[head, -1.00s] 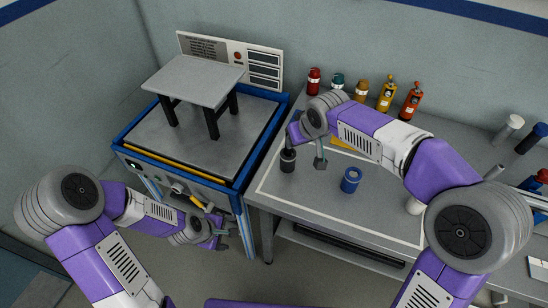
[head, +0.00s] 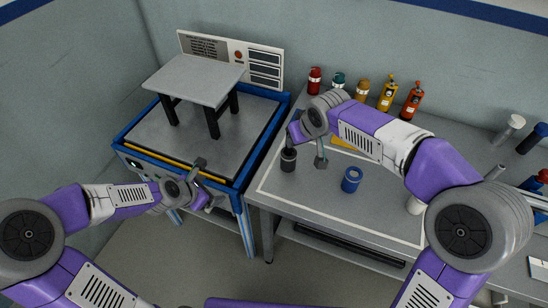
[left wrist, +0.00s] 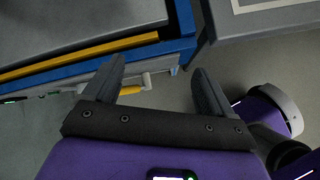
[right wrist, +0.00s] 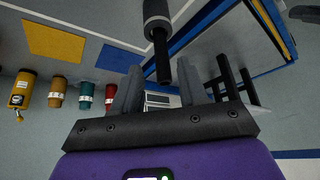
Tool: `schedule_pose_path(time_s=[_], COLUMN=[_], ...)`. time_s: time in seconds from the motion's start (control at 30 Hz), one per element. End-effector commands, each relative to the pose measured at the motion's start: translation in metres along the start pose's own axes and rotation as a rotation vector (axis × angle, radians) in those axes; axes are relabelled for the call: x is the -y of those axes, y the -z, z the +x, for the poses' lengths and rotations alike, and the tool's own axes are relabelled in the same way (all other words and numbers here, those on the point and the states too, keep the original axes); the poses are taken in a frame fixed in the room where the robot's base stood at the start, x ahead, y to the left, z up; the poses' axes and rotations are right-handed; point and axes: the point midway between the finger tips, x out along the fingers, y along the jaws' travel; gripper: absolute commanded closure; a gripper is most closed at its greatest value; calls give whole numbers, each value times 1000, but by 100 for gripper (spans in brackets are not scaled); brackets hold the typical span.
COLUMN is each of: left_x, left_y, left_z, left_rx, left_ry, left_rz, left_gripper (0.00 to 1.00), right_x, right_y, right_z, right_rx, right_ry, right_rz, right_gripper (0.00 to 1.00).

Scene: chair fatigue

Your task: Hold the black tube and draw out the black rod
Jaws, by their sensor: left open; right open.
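The black tube (head: 288,161) stands upright on the grey bench near its left end. It also shows at the top of the right wrist view (right wrist: 155,12). The black rod (right wrist: 162,58) sticks out of the tube's end. My right gripper (head: 306,150) is open beside the upper part of the tube. In the right wrist view the rod's free end lies in line with the gap between the open fingers (right wrist: 158,72); I cannot tell if either touches it. My left gripper (head: 208,186) is open and empty in front of the blue-framed machine, well away from the tube.
A blue hollow cylinder (head: 351,180) stands right of the tube. Several bottles (head: 387,95) line the bench's back. The blue-framed machine (head: 185,140), with a small grey platform (head: 195,79), stands left. A gap of floor separates machine and bench.

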Motion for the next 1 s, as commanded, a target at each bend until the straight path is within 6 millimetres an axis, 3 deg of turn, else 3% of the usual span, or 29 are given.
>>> schedule_pose_path(time_s=[0.3, 0.6, 0.8, 1.0], left_x=[36, 65, 71, 76], left_y=[-76, -154, -181, -193], left_z=[55, 82, 87, 94], left_rx=[209, 449, 538, 562], left_ry=[195, 337, 376, 386], left_rz=[57, 52, 30, 27], left_gripper=[15, 15, 15, 15], right_x=[0, 0, 0, 0], right_y=[0, 0, 0, 0], right_z=[0, 0, 0, 0], right_rx=[0, 0, 0, 0], right_ry=[0, 0, 0, 0], right_rz=[0, 0, 0, 0], right_gripper=[57, 57, 57, 57])
